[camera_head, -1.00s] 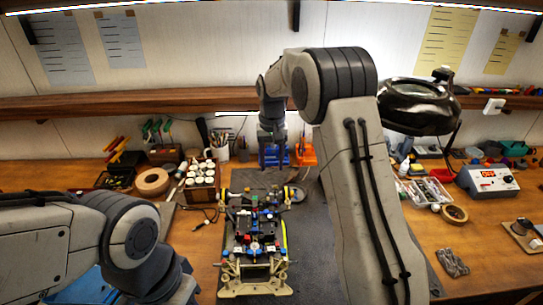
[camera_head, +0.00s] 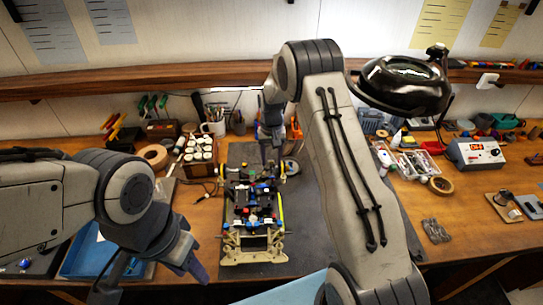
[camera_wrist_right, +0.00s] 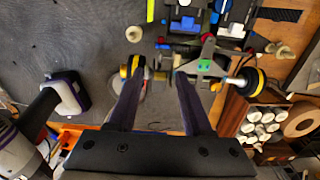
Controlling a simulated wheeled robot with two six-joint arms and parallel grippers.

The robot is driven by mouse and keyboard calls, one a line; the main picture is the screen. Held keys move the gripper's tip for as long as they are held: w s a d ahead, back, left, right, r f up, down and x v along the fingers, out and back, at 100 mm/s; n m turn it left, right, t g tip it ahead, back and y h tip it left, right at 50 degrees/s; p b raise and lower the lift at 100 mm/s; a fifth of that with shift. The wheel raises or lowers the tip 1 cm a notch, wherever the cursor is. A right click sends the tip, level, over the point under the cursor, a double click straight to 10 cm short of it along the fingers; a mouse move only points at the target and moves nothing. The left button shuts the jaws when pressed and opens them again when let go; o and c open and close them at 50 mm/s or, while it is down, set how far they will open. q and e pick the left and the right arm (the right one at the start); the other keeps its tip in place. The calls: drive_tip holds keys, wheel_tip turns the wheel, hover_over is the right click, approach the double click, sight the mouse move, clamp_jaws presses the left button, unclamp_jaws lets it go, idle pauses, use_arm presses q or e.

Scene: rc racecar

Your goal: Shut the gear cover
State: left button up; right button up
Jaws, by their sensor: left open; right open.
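The RC car chassis (camera_head: 252,215) lies on the dark mat, its cream-coloured end toward me. My right gripper (camera_head: 270,158) points down over its far end. In the right wrist view the open fingers (camera_wrist_right: 156,85) straddle part of that end, close to a yellow-ringed black disc (camera_wrist_right: 133,66) and a small red-and-grey part. I see nothing held between them. I cannot make out the gear cover or its angle for certain.
The blue tray (camera_head: 84,258) lies front left. A rack of white pots (camera_head: 199,152) and a tape roll (camera_head: 153,156) stand back left. A magnifier lamp (camera_head: 403,83) overhangs the right side. The mat right of the car is partly behind my right arm.

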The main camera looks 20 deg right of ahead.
sight(272, 179)
clamp_jaws()
drive_tip(key=shift+s+a+f+t+h+b, duration=0.1)
drive_tip(key=shift+s+f+t+h+b, duration=0.75)
drive_tip(key=shift+b, duration=3.45)
drive_tip(key=shift+w+a+f+t+y+b, duration=0.3)
drive_tip(key=shift+t+b, duration=1.1)
drive_tip(key=shift+b, duration=2.85)
drive_tip(key=shift+s+d+f+t+h+b, duration=0.1)
drive_tip(key=shift+s+f+t+h+b, duration=0.75)
drive_tip(key=shift+b, duration=3.45)
drive_tip(key=shift+w+r+t+y, duration=0.1)
drive_tip(key=shift+w+t+y, duration=0.1)
drive_tip(key=shift+t+y, duration=0.15)
unclamp_jaws()
drive_tip(key=shift+s+a, duration=0.1)
